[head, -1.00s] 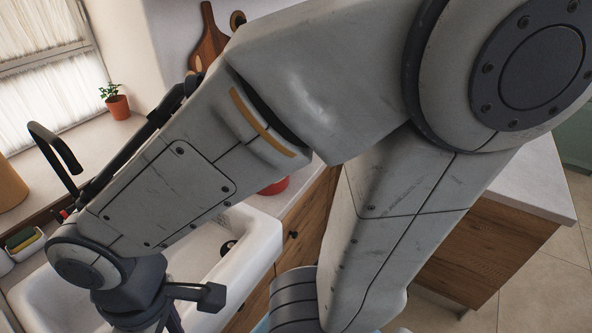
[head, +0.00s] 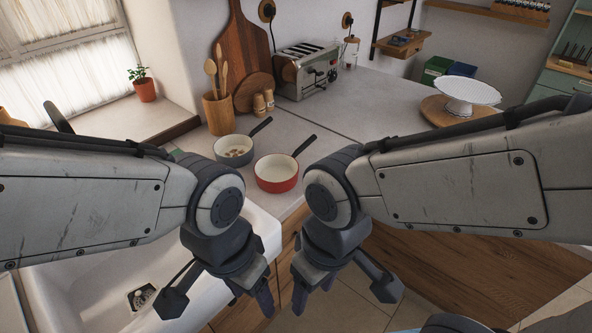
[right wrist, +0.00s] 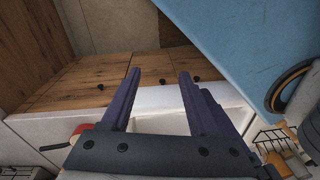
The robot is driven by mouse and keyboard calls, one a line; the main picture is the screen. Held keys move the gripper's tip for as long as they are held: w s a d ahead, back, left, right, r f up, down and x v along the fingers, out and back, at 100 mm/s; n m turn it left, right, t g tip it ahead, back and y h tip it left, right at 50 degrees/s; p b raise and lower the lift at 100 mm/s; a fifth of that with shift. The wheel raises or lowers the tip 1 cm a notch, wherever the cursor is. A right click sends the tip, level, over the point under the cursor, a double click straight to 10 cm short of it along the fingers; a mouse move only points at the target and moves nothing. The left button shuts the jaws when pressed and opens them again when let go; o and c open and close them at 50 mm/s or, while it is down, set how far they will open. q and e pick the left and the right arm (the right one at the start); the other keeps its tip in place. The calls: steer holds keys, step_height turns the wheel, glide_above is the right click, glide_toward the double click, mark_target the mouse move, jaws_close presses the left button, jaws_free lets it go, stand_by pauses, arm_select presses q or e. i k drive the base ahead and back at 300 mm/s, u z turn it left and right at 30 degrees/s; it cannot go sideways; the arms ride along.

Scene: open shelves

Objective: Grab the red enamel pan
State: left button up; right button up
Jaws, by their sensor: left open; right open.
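The red enamel pan (head: 280,183) stands upright on the worktop near its front edge in the head view. Its inside is pale, it looks empty, and its black handle points back and to the right. My left gripper (head: 252,299) is open and empty, low in front of the sink's right edge. My right gripper (head: 313,290) is open and empty just right of it, pointing down. Both are apart from the pan, nearer to me. In the right wrist view, the right gripper's fingers (right wrist: 159,75) are spread with nothing between them.
A grey pan (head: 235,152) with small items inside stands left of the red pan. Behind are a utensil pot (head: 218,112), wooden shakers, and a toaster (head: 306,72). A white cake stand (head: 468,92) is at right. The sink (head: 110,285) lies left.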

mark_target(275, 173)
steer(key=z, duration=1.7)
steer(key=i, duration=1.5)
steer(key=u, duration=2.8)
steer(key=i, duration=0.5)
